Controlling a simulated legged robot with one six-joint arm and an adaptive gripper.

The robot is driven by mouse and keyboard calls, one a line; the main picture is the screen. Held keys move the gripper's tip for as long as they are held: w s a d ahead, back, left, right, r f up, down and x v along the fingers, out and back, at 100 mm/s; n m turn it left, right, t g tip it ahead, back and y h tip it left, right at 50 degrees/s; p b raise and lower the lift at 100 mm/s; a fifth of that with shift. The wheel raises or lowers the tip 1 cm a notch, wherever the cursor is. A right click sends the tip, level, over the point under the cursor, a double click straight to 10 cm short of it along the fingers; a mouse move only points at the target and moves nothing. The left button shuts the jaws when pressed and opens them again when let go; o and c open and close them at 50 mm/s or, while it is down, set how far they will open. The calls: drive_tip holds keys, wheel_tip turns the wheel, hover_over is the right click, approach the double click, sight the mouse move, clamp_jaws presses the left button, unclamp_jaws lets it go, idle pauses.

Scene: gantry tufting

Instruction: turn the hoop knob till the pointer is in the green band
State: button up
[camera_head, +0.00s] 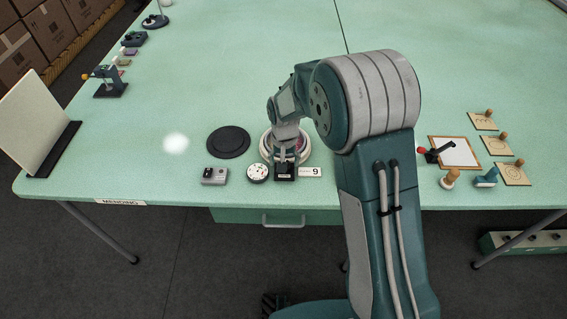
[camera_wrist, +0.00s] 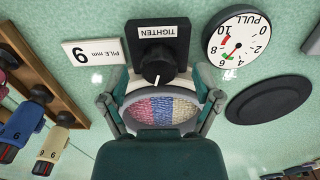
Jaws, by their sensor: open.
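The black hoop knob (camera_wrist: 160,62) has a white line on its end and sits below a block marked TIGHTEN (camera_wrist: 163,32) in the wrist view. The hoop (camera_wrist: 160,112), with red, blue and cream pile, lies just below the knob. My gripper (camera_wrist: 163,80) is open, with one finger on each side of the knob and hoop; I cannot tell if either finger touches. In the head view my gripper (camera_head: 287,158) is over the hoop at the table's front. The PULL gauge (camera_wrist: 236,42) appears upside down. Its pointer slants to the lower left, near the small green band; whether it is inside is unclear.
A flat black disc (camera_wrist: 269,99) lies beside the gauge. A PILE mm card (camera_wrist: 93,52) is on the knob's other side. A small grey box (camera_head: 214,176) stands left of the gauge in the head view. A wooden rack (camera_wrist: 30,70) lies at the wrist view's left.

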wheel_tip(320, 180, up, 11)
drive_tip(key=shift+a, duration=0.15)
idle(0.5)
drive_tip(key=s+d+r+t, duration=0.1)
drive_tip(key=s+d+r, duration=0.35)
drive_tip(key=r, duration=0.25)
drive_tip(key=s+d+r+t, duration=0.2)
drive_tip(key=s+d, duration=0.3)
drive_tip(key=s, duration=0.5)
drive_tip(key=s+d+r+t, duration=0.2)
drive_tip(key=s+d+r, duration=0.3)
drive_tip(key=s, duration=0.6)
drive_tip(key=shift+d+t, duration=0.15)
drive_tip(key=shift+t, duration=0.15)
